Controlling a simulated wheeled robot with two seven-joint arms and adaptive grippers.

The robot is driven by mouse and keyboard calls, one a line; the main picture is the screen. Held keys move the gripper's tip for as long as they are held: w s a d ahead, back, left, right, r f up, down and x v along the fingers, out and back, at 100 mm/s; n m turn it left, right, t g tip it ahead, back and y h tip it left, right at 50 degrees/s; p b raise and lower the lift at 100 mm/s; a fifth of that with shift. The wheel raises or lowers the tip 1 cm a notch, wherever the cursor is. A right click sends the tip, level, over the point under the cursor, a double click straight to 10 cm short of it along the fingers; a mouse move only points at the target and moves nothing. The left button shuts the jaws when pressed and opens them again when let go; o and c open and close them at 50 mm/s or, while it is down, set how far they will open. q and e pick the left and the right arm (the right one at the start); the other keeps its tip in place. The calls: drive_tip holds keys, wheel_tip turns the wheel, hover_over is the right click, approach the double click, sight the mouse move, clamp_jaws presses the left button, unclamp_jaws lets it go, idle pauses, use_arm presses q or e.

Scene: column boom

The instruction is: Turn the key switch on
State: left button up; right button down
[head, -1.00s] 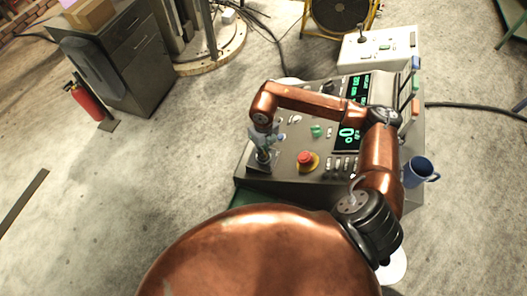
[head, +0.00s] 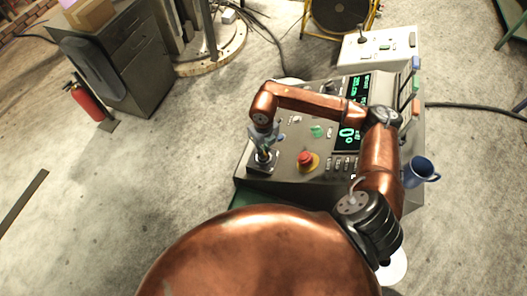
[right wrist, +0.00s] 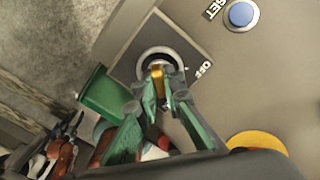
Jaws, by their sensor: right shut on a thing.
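The key switch (right wrist: 143,66) shows in the right wrist view as a dark round lock on a dark square plate marked "OFF". A small brass-coloured key (right wrist: 157,71) stands in it. My right gripper (right wrist: 166,88) has its green fingers closed around the key, hiding part of it. In the head view my right gripper (head: 263,157) points down at the left front corner of the console (head: 285,185), and there the key is too small and covered to make out. My left gripper is in neither view.
A red emergency stop (head: 305,158) on a yellow base sits just right of the gripper. A blue mug (head: 417,172) stands at the console's right side.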

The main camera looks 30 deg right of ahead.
drive_tip(key=shift+w+r, duration=0.2)
drive_tip(key=shift+w, duration=0.05)
idle(0.4)
drive_tip(key=c, duration=2.3)
unclamp_jaws()
drive_tip(key=shift+o, duration=1.4)
drive_tip(key=shift+s+f, duration=0.15)
wheel_tip(320, 180, up, 12)
